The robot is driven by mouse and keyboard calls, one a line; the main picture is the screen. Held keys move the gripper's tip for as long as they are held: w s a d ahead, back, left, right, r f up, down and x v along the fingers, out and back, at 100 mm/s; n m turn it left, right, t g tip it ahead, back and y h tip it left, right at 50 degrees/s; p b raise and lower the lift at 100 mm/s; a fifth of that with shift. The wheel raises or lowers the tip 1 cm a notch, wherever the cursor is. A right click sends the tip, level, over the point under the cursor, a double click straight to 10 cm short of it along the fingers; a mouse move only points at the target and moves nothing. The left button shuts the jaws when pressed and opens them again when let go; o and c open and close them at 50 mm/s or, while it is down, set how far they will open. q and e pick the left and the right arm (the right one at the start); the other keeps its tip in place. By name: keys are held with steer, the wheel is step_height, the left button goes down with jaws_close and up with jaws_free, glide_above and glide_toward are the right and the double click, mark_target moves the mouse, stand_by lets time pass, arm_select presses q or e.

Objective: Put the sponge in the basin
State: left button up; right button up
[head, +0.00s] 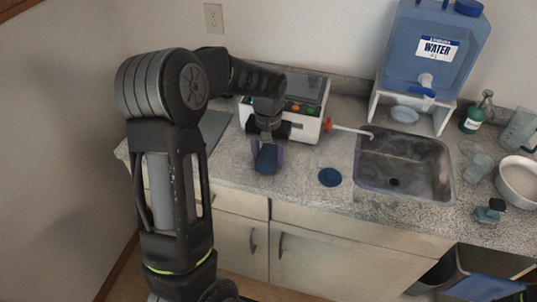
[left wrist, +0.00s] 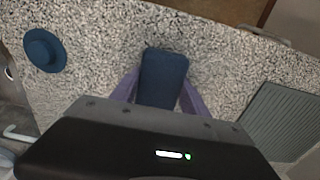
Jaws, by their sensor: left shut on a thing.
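The dark blue sponge (head: 266,160) is between the purple fingers of my left gripper (head: 267,152), over the counter left of the sink. In the left wrist view the sponge (left wrist: 164,70) sticks out past the fingers, which close on its two sides. I cannot tell whether its lower end touches the counter. The basin (head: 385,181) is a grey metal sink set in the counter, to the right of my gripper, with a dark drain and no objects seen in it. My right gripper is not in view.
A round blue stopper (head: 330,177) lies between sponge and basin. A white spout (head: 350,129) reaches over the basin's left rim. A water jug (head: 437,50) on a white stand is behind; a white bowl (head: 519,184) and a small brush (head: 490,212) are at right.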

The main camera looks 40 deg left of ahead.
mark_target(269, 155)
arm_select(q)
steer(key=shift+f, duration=0.1)
steer(key=o, duration=1.6)
step_height(269, 155, up, 12)
steer(key=shift+r+b, duration=0.15)
steer(key=shift+b, duration=0.6)
